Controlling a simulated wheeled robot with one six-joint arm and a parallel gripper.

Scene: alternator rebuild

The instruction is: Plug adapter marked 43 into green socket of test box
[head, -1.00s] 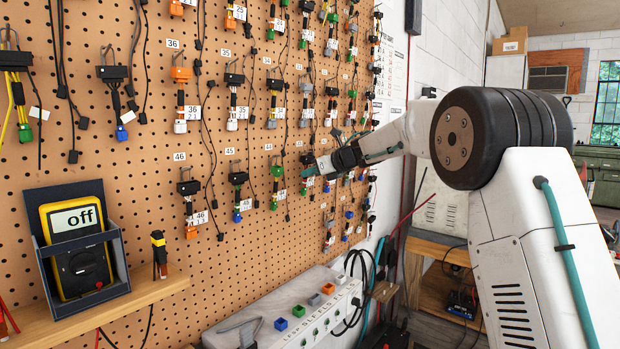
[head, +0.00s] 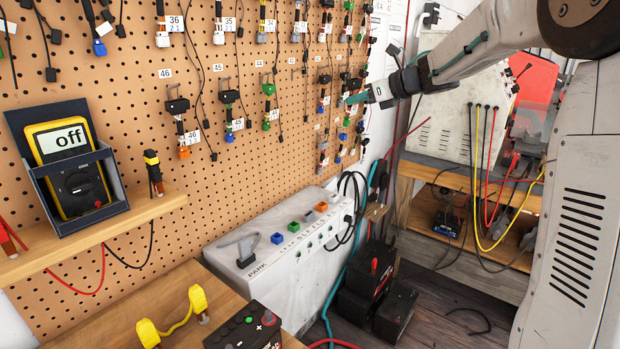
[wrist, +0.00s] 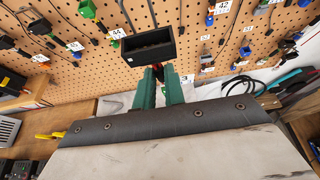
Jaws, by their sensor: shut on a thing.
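My gripper (head: 356,98) has teal fingers and is in front of the right part of the pegboard, above and right of the test box. In the wrist view, the fingers (wrist: 158,88) are close together at the near side of a black adapter (wrist: 148,46), which they hold; its number is not readable. A small red and dark part shows between the fingertips. The white test box (head: 270,255) stands below the pegboard. Its green socket (head: 293,227) is on the top face, between a blue socket (head: 278,238) and a grey one (head: 308,216); all look empty.
An orange socket (head: 321,206) is at the far end of the box. Adapters hang on the pegboard (head: 240,165) with cords. A yellow multimeter (head: 70,165) sits on the left shelf. Black cables loop beside the box, and black blocks (head: 368,275) stand on the floor to its right.

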